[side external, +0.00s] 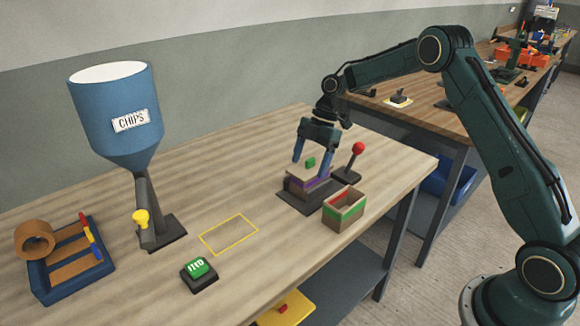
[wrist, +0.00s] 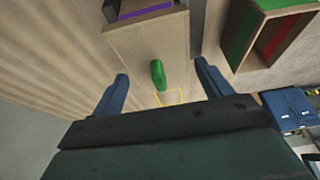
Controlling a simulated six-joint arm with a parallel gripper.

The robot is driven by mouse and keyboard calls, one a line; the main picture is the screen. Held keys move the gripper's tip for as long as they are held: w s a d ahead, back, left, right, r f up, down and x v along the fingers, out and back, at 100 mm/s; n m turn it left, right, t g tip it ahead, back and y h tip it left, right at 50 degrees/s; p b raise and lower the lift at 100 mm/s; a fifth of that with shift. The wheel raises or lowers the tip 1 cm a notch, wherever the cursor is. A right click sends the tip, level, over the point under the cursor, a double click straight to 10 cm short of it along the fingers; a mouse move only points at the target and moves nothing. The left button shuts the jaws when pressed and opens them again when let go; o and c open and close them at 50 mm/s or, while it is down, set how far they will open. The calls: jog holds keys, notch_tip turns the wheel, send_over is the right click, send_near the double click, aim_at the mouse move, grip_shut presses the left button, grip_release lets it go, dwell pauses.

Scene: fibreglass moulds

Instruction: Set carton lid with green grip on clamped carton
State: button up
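The clamped carton (side external: 309,184) with a purple band stands in a dark clamp fixture (side external: 297,203), whose lever has a red knob (side external: 358,148). A pale lid (side external: 299,171) with a green grip (side external: 310,162) appears to lie on top of this carton; I cannot tell if it sits fully square. In the wrist view the green grip (wrist: 158,75) stands up from the lid (wrist: 150,42), with the purple band (wrist: 145,11) beyond. My gripper (side external: 310,168) is open above the lid. Its blue fingers are on either side of the grip, apart from it.
A blue chips hopper (side external: 115,115), a green button (side external: 198,268), a yellow outline (side external: 229,235) and a blue tray (side external: 72,284) are left. The table between is clear.

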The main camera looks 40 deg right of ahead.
jog(key=shift+o, duration=1.1)
jog(key=shift+r, duration=0.1)
jog(key=shift+v, duration=3.7)
